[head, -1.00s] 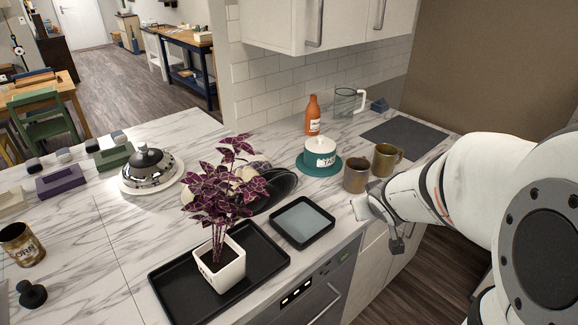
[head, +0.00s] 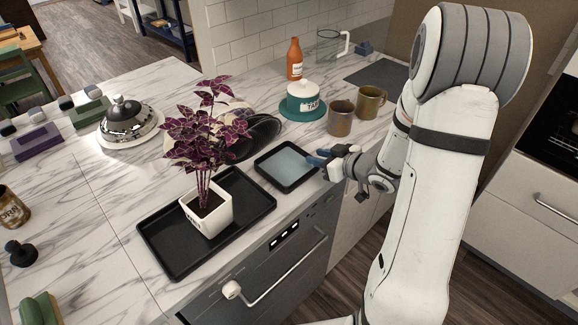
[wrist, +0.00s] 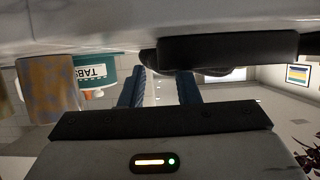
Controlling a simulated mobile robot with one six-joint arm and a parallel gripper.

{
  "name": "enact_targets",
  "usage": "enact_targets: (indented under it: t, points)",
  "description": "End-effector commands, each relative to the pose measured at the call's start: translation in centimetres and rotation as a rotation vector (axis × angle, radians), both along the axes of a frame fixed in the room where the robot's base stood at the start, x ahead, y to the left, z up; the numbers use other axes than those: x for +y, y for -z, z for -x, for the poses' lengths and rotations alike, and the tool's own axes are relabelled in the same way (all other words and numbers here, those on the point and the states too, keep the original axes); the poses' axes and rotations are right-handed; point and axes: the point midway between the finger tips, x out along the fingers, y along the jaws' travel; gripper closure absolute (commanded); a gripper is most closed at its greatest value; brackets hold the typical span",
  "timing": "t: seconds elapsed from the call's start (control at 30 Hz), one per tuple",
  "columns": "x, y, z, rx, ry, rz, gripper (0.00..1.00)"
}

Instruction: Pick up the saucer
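A teal saucer (head: 288,114) lies on the marble counter under a teal-and-white pot (head: 303,95) labelled TABS. The pot covers most of the saucer. The pot also shows inverted in the wrist view (wrist: 97,72). My gripper (head: 318,157) has blue fingers and is at the right end of a small black tray, in front of the saucer and apart from it. In the wrist view the fingers (wrist: 158,88) are spread with nothing between them.
Two brown mugs (head: 340,118) (head: 369,101) stand right of the saucer. Dark plates (head: 262,130) lie to its left. The small black tray (head: 261,168) and a potted purple plant (head: 207,212) on a larger tray (head: 160,246) are nearer. An orange bottle (head: 294,60) stands behind.

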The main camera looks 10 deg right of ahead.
Motion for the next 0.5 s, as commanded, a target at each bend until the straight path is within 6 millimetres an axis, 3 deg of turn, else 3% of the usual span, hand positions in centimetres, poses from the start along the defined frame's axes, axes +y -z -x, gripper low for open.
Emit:
enact_targets:
  t: [0.23,0.5]
  points:
    - [2.2,0.7,-2.9,0.001,-0.001,0.002,0.71]
    - [2.6,1.0,-3.6,-0.001,0.002,0.002,0.71]
